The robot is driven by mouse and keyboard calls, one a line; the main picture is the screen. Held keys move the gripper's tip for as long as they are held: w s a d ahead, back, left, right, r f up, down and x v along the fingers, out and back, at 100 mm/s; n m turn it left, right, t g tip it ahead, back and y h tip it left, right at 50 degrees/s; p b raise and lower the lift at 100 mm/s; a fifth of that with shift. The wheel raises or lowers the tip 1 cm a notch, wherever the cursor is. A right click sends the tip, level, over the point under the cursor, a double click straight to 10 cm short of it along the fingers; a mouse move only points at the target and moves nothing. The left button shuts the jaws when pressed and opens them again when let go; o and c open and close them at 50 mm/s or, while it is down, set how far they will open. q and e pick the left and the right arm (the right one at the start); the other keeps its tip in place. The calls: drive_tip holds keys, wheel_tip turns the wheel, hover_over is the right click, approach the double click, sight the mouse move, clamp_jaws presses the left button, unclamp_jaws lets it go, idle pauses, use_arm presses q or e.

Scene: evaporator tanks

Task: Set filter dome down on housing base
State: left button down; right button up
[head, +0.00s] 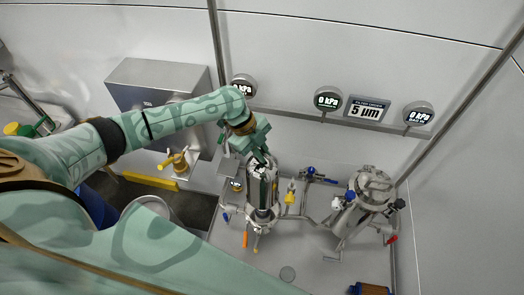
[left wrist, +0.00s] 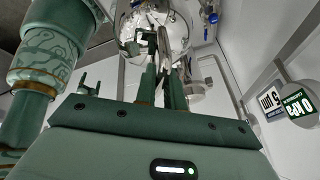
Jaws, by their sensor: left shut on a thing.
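My left gripper (head: 262,157) is shut on the top of the filter dome (head: 262,185), a shiny metal cylinder with a rounded top. The dome is upright above the housing base (head: 264,216), which stands among pipes and valves on the grey floor. The dome's lower end appears in line with the base; I cannot tell whether they touch. In the left wrist view the fingers (left wrist: 162,55) reach up to the shiny dome (left wrist: 182,30), which hides the base. My right gripper is not in view.
A second metal housing (head: 374,186) with valves stands to the right. Pipes and a yellow handle (head: 290,196) are close beside the base. Gauges (head: 327,99) and a "5 µm" sign (head: 368,109) are on the wall behind. A steel box (head: 155,85) is at the left.

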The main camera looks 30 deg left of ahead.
sight(262, 166)
use_arm(q)
drive_tip(key=shift+f+b, duration=1)
drive_tip(key=shift+f, duration=0.4)
drive_tip(key=shift+p, duration=0.35)
idle(0.7)
drive_tip(key=shift+f+b, duration=1.9)
drive_tip(key=shift+f, duration=0.5)
idle(0.9)
drive_tip(key=shift+f, duration=0.55)
drive_tip(key=shift+f+b, duration=1.65)
drive_tip(key=shift+f, duration=0.1)
drive_tip(key=c, duration=1.4)
unclamp_jaws()
